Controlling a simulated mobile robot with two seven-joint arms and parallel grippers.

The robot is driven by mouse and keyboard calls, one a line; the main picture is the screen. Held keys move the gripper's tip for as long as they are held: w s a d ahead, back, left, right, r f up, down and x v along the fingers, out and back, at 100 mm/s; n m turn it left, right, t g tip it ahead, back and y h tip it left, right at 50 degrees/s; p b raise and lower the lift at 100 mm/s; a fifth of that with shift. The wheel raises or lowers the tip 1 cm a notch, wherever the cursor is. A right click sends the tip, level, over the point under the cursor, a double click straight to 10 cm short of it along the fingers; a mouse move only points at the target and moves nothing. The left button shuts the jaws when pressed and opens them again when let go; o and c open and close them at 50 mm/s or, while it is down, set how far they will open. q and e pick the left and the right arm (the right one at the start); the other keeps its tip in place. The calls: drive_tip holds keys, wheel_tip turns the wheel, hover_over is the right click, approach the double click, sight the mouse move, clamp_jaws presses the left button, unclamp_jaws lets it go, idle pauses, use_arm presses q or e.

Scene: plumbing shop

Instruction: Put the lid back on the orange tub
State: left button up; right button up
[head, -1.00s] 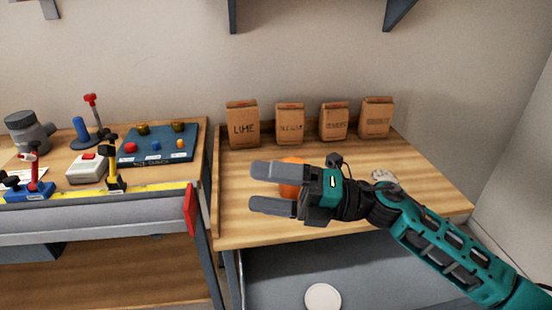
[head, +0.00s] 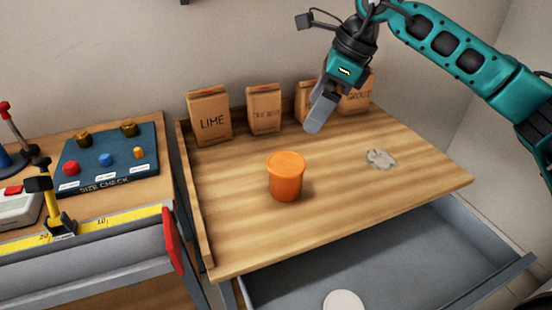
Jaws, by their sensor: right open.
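The orange tub (head: 286,178) stands upright on the wooden bench top. Its round top looks orange too, and I cannot tell whether that is a cover or the open mouth. A white round disc (head: 344,301), possibly the lid, lies in the open grey drawer below the bench, cut off by the picture's bottom edge. My right gripper (head: 320,112) is open and empty, pointing down above the back of the bench, behind and right of the tub and apart from it. One finger shows clearly. My left gripper is not in view.
Paper bags, one marked LIME (head: 210,117), stand along the back of the bench. A crumpled grey rag (head: 380,159) lies right of the tub. The drawer (head: 430,250) juts out in front. A side bench holds a blue size-check board (head: 108,160). The bench's front is clear.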

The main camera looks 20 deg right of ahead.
drive_tip(key=shift+s, duration=0.1)
hover_over(288, 162)
drive_tip(key=s+d, duration=0.1)
drive_tip(key=d, duration=0.1)
drive_tip(key=f, duration=0.7)
drive_tip(key=shift+s+f+b, duration=0.1)
drive_tip(key=shift+s+b, duration=0.1)
drive_tip(key=shift+b, duration=0.2)
drive_tip(key=x, duration=0.5)
drive_tip(key=shift+s+f, duration=0.2)
drive_tip(key=shift+d, duration=0.1)
drive_tip(key=shift+c, duration=0.3)
